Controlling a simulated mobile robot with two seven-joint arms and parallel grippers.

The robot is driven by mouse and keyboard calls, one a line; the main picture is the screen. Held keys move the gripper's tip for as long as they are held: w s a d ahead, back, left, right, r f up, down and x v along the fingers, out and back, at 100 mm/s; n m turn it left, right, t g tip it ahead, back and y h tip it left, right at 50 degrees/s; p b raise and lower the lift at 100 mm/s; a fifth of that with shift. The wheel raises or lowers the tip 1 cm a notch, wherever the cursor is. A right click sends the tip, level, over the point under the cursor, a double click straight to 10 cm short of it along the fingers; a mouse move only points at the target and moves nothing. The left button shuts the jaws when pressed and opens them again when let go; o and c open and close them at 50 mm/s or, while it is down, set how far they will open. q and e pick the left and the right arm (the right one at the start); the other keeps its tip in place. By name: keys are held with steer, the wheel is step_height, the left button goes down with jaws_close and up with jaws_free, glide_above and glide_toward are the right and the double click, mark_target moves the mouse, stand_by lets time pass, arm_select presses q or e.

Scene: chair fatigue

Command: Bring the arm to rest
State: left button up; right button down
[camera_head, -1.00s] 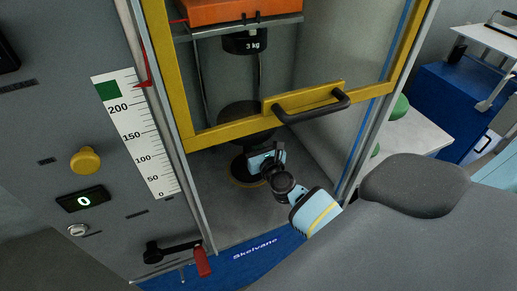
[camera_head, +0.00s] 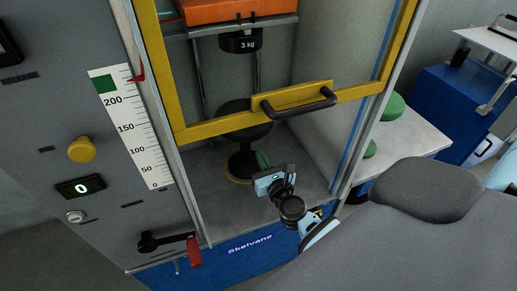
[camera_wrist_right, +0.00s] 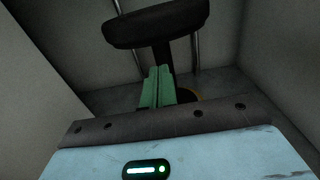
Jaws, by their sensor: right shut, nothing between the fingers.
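My right gripper (camera_head: 262,159) is inside the lower front opening of the test cabinet, under the yellow-framed door (camera_head: 230,124). Its green fingers are shut and empty. In the right wrist view the fingers (camera_wrist_right: 157,87) lie together and point toward a small dark stool (camera_wrist_right: 157,24). The stool also shows in the head view (camera_head: 243,132), upright on the cabinet floor, behind the gripper. I cannot tell whether the fingertips touch its post. The right arm reaches in from the lower right, below the black door handle (camera_head: 298,105). My left gripper is not in view.
A black 3 kg weight (camera_head: 240,41) hangs above the stool. On the left, a grey panel carries a scale (camera_head: 133,126), a yellow knob (camera_head: 82,149) and a red-handled lever (camera_head: 194,251). A white side table (camera_head: 415,134) with green round pieces stands right of the cabinet.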

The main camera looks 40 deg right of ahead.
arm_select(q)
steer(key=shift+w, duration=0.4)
arm_select(e)
steer(key=shift+v, duration=2.25)
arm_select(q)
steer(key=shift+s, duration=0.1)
arm_select(e)
steer(key=shift+s, duration=0.1)
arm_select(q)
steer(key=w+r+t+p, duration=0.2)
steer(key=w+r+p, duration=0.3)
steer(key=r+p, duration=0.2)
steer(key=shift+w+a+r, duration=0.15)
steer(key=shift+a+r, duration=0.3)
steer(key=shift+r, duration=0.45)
arm_select(e)
steer(key=s+a+f+m+g+y, duration=0.2)
steer(key=s+a+m+g, duration=0.1)
steer(key=s+m, duration=0.7)
steer(key=s+a+f+m+g+y, duration=0.2)
steer(key=s+a+f+m+g, duration=0.1)
steer(key=s+m, duration=0.8)
steer(key=s+a+f+m+g+y, duration=0.1)
steer(key=s+a+m, duration=0.4)
steer(key=s+m, duration=0.5)
step_height(320, 180, down, 2)
steer(key=shift+s+a+f+m+g+y, duration=0.15)
steer(key=shift+s+a+m+g+y, duration=0.25)
steer(key=shift+g, duration=0.5)
